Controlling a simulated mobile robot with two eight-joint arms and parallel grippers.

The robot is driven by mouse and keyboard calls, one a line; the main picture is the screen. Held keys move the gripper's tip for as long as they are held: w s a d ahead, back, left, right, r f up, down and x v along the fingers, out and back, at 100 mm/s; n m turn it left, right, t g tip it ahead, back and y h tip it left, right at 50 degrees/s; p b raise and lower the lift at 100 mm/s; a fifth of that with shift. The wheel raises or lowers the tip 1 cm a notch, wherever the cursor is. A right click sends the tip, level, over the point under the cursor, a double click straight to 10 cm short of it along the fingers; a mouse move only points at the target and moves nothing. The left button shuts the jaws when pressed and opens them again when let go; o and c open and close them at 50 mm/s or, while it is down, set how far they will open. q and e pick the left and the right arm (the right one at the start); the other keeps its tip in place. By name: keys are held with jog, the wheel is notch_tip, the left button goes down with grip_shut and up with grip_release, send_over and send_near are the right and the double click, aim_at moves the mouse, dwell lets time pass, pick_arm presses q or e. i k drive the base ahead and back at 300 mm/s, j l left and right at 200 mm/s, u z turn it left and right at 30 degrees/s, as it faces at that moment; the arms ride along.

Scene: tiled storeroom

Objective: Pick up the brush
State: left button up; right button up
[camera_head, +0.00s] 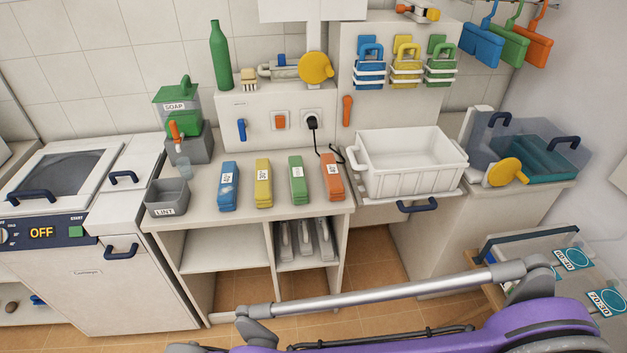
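A small brush (248,79) with a pale wooden-looking body and short bristles sits on top of the raised white wall box (262,100) at the back. It stands just right of a tall green bottle (220,56) and left of a grey pipe fitting. Nothing touches it from above. Neither of my grippers shows in the head view, so I cannot see whether they are open or shut.
Blue, yellow, green and orange blocks (263,184) stand on the counter (240,208) before the box. A green soap dispenser (178,105) and a grey lint bin (167,197) are left. A white basket (408,162) is right. A yellow round knob (315,67) is near the brush.

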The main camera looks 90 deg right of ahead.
aim_at(249, 77)
jog(key=z, duration=2.7)
